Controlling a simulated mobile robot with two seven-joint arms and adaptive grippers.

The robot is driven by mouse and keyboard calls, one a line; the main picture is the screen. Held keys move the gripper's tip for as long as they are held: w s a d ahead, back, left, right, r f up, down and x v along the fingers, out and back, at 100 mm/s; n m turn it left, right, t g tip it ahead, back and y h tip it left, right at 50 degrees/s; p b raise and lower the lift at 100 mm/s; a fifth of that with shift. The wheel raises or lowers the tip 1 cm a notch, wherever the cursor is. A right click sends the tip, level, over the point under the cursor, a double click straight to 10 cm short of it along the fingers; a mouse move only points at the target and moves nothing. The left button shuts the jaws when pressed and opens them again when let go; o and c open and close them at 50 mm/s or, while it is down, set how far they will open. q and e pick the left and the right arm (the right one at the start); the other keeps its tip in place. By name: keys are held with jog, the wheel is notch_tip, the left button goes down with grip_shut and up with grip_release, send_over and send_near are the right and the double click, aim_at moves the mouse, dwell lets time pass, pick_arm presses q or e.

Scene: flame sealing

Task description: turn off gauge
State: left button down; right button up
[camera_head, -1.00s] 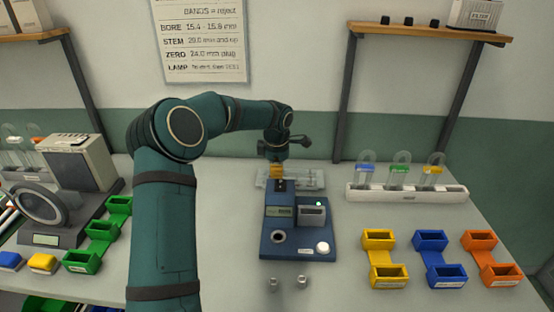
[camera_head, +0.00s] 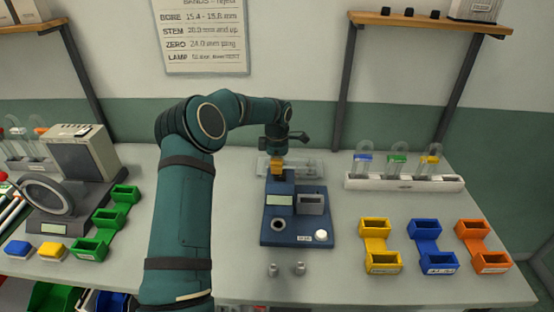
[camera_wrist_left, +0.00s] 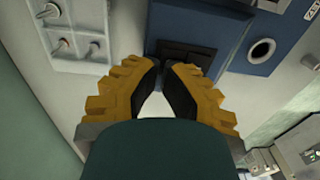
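The gauge is a blue block (camera_head: 268,230) in the middle of the table, with a small pale display (camera_head: 279,199), a grey box (camera_head: 311,203), a round hole and a white round button (camera_head: 321,235). No green light shows on it. My left gripper (camera_head: 278,174) is at the gauge's back edge, pointing down. In the left wrist view its yellow and black fingers (camera_wrist_left: 163,65) come together at the tips with nothing seen between them, over a dark recessed panel (camera_wrist_left: 184,56) on the blue block. Whether they touch it is unclear. My right gripper is not in view.
A clear-and-white fixture (camera_head: 305,166) lies just behind the gauge. A white rack (camera_head: 405,183) with glass tubes stands at the right. Yellow (camera_head: 384,268), blue and orange bins sit front right. Two small metal pieces (camera_head: 272,269) lie in front of the gauge.

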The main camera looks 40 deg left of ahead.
pick_arm(q)
jog(key=shift+f+b, duration=0.25)
jog(key=shift+b, duration=0.1)
jog(key=shift+s, duration=0.1)
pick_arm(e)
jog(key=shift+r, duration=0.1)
pick_arm(q)
jog(key=shift+r, duration=0.15)
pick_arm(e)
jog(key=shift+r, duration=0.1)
pick_arm(q)
jog(key=shift+r+p, duration=0.35)
jog(key=shift+r, duration=0.35)
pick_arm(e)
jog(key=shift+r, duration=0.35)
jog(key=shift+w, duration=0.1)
